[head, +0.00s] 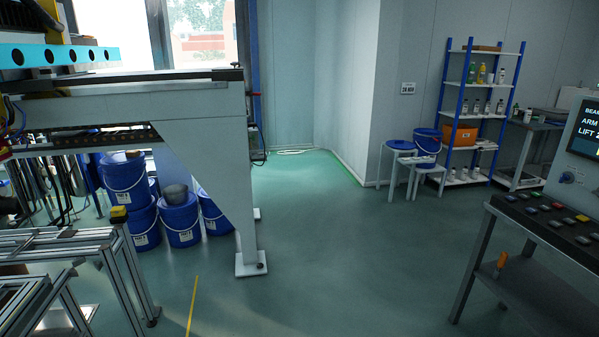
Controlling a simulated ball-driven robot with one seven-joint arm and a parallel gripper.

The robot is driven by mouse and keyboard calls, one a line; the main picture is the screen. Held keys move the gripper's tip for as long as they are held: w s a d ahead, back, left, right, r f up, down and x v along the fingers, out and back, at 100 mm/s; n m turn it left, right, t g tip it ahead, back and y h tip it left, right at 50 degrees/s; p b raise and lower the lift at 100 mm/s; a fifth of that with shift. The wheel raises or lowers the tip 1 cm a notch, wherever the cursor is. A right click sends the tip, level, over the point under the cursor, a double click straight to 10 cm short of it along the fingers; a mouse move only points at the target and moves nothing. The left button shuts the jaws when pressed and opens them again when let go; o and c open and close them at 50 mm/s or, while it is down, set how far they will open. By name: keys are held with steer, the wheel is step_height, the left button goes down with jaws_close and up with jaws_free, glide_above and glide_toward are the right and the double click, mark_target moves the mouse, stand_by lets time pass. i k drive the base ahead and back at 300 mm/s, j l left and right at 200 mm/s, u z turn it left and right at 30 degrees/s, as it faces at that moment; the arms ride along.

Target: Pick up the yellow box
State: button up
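A small yellow box-like block (119,212) with a dark lower part sits at the far right corner of an aluminium-profile frame (62,240) at the lower left in the head view. It is small here, and I cannot tell for certain that it is the yellow box. My gripper is not in view.
Blue buckets (143,230) stand behind the frame, beside the leg of a large white machine (205,150). A control console (540,220) stands at the right. The middle floor is clear.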

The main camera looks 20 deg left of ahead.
mark_target(119, 211)
steer(key=i+j+u, duration=0.2)
steer(key=i+u, duration=0.3)
steer(key=i, duration=0.4)
steer(key=i+l+u, duration=0.15)
steer(key=i+u, duration=0.3)
steer(key=i, duration=0.4)
steer(key=i+j+u, duration=0.1)
steer(key=i+u, duration=0.25)
steer(key=i, duration=0.6)
steer(key=i+l+u, duration=0.15)
steer(key=i+u, duration=0.25)
steer(key=i, duration=0.55)
steer(key=i+j, duration=0.2)
steer(key=i, duration=0.2)
steer(key=i+j+z, duration=0.1)
steer(key=i, duration=0.3)
steer(key=j, duration=0.1)
